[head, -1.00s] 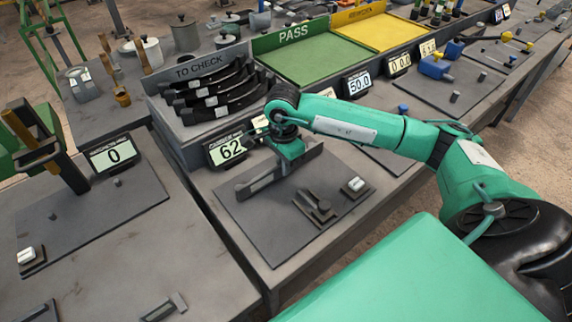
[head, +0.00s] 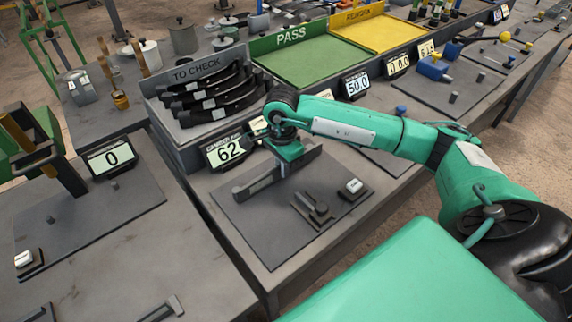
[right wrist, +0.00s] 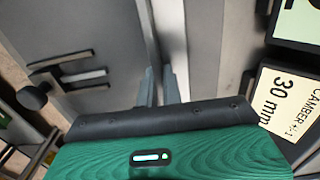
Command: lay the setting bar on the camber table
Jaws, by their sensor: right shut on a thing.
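The setting bar (head: 262,184) is a long grey bar standing on its edge, low over the dark plate of the camber table (head: 255,222). My right gripper (head: 287,163) is shut on it near its middle, coming from above; its fingers (right wrist: 160,86) also show in the right wrist view. The wrist and fingers hide part of the bar. I cannot tell whether its lower edge touches the plate. The camber readout (head: 228,150) behind it shows 62. My left gripper is not in view.
A dark clamp-like fitting (head: 313,209) and a small white-topped button (head: 353,187) stand on the plate's right. The TO CHECK rack (head: 165,112) with several dark curved springs is behind. A green PASS tray (head: 310,66) lies beyond. The plate's front is clear.

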